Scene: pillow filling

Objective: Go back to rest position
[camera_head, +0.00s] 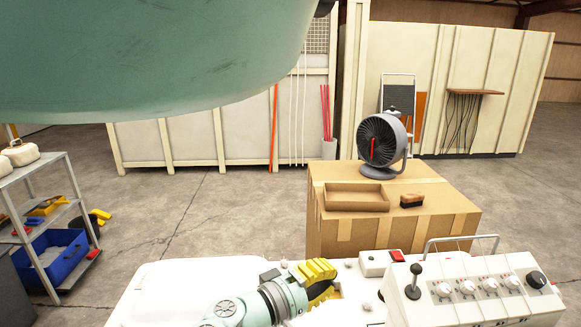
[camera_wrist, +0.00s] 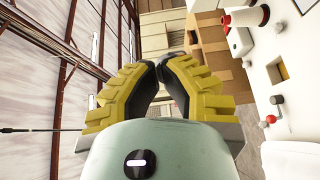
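My gripper (camera_head: 318,282) is at the bottom centre of the head view, low over the white top of my base. It has yellow ribbed fingers with black inner pads. In the wrist view my gripper (camera_wrist: 160,75) shows both fingers bent inward, their tips close together. I see no object held between them. My pale green arm crosses the top left of the head view and hides part of the background.
A cardboard box (camera_head: 415,205) stands ahead, carrying a fan (camera_head: 381,139), a shallow cardboard tray (camera_head: 356,208) and a brush (camera_head: 412,201). A shelf rack (camera_head: 62,200) with a blue bin (camera_head: 52,255) is at left. Floor (camera_head: 205,215) between them is clear.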

